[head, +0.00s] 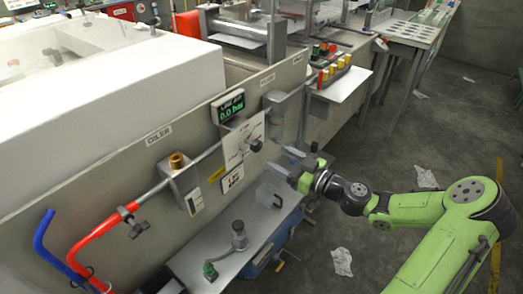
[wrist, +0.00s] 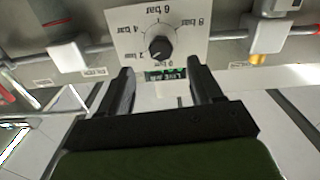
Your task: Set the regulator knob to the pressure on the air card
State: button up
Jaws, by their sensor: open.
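The black regulator knob (head: 256,146) sits on a white dial plate (head: 240,140) on the machine's grey side. In the wrist view the knob (wrist: 160,48) lies ahead, between and beyond the fingertips, its plate marked 2, 4, 6 and 8 bar. Its pointer seems to be near the low end. The green display (head: 228,106) above the plate reads 0.0 bar. A small white card (head: 231,179) hangs below the plate beside a yellow tag; its print is too small to read surely. My gripper (head: 284,164) is open and empty, facing the knob without touching it.
A brass fitting (head: 177,161) on a grey box labelled OILER is left of the dial. Red and blue hoses (head: 88,244) hang farther left. A grey shelf (head: 225,253) with a small lever fitting juts out below.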

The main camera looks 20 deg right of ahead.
aim_at(259, 148)
jog(key=x, duration=0.7)
jog(key=shift+a, duration=0.1)
jog(key=shift+c, duration=0.3)
jog(key=c, duration=1)
